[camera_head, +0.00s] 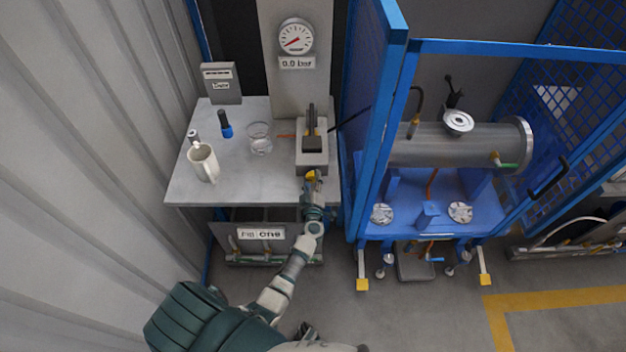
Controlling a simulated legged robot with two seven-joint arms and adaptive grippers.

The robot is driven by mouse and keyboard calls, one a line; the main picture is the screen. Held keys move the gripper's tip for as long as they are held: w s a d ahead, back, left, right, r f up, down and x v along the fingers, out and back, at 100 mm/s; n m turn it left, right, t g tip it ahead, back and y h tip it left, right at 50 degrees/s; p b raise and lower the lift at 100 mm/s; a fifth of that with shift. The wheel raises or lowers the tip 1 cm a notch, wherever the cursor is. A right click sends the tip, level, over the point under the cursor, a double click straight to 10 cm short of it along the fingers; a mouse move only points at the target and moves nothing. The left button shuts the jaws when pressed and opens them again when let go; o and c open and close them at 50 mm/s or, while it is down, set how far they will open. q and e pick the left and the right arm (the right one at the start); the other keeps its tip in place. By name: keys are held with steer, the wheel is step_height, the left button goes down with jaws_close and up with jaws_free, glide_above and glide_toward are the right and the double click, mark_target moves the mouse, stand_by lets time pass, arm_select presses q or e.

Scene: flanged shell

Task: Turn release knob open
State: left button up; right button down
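A grey box (312,158) with an upright black lever (311,122) stands at the right front of the grey table. A small yellow part (311,175) shows at the front of this box, right at the tip of my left gripper (313,182). It may be the release knob, but it is too small and too covered to be sure. My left arm reaches up from the bottom, and its gripper is at or very close to the yellow part. I cannot tell whether its fingers are open or shut. My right gripper is not in view.
A round gauge (296,37) above a "0.0 bar" label is on the post behind. A mug (203,163), a glass (260,138) and a blue-black item (225,125) stand on the table (240,185). A blue cage frame (372,130) holding a grey cylinder (445,145) is close on the right.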

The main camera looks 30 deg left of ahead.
arm_select(q)
steer(key=shift+o, duration=1.2)
steer(key=shift+s+f, duration=0.1)
steer(key=shift+s, duration=0.1)
